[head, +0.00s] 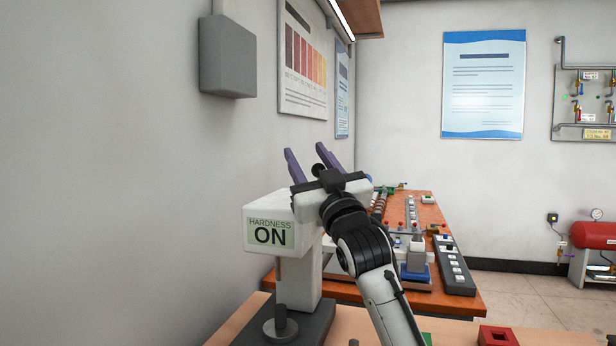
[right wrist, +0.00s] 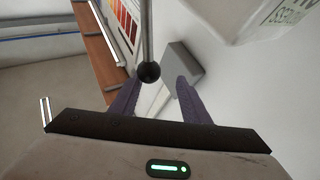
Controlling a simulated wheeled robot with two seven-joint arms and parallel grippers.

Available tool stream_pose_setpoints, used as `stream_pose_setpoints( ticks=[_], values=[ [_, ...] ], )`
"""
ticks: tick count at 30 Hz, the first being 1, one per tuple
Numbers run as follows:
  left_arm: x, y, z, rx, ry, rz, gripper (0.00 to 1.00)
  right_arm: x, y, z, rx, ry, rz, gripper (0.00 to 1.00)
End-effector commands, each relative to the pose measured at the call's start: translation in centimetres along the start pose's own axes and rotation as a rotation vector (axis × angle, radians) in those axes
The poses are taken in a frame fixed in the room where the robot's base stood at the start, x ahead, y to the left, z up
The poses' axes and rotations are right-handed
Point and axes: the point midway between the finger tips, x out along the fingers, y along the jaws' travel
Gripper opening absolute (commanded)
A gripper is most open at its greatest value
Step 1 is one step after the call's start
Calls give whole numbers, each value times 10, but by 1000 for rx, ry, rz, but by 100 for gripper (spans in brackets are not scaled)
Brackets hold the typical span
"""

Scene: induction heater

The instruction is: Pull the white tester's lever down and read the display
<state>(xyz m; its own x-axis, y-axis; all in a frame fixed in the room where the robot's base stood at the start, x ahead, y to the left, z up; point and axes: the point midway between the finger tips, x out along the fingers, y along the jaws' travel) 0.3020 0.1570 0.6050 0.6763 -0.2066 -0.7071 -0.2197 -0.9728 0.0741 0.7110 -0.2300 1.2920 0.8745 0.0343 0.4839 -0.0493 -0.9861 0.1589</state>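The white tester (head: 310,262) stands on the near bench. Its display (head: 270,232) reads "HARDNESS ON". My right gripper (head: 308,158) is at the top of the tester, with its purple fingers spread apart. In the right wrist view my right gripper (right wrist: 155,88) is open and empty. The lever's black ball (right wrist: 149,72) hangs on a grey rod (right wrist: 147,30) and lines up between the fingertips; I cannot tell whether it is at their depth. The tester's white body also shows in the right wrist view (right wrist: 235,15). My left gripper is out of view.
A dark round anvil (head: 281,326) stands on the tester's base. A red block (head: 497,336) lies on the near bench to the right. Behind is an orange-brown bench (head: 465,296) with several devices. A grey box (head: 228,56) hangs on the left wall.

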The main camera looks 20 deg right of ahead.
Motion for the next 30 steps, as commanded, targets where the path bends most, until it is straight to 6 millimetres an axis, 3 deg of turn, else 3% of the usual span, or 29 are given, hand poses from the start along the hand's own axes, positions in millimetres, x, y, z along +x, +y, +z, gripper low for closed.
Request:
stream_pose_setpoints(
  ticks=[3,10,30],
  values=[
    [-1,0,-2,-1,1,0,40,13,3,-24,-1,4,-1,41],
    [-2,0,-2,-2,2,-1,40,26,8,-46,-1,0,-1,41],
    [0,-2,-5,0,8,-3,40,28,9,-50,0,-2,0,41]
  ],
)
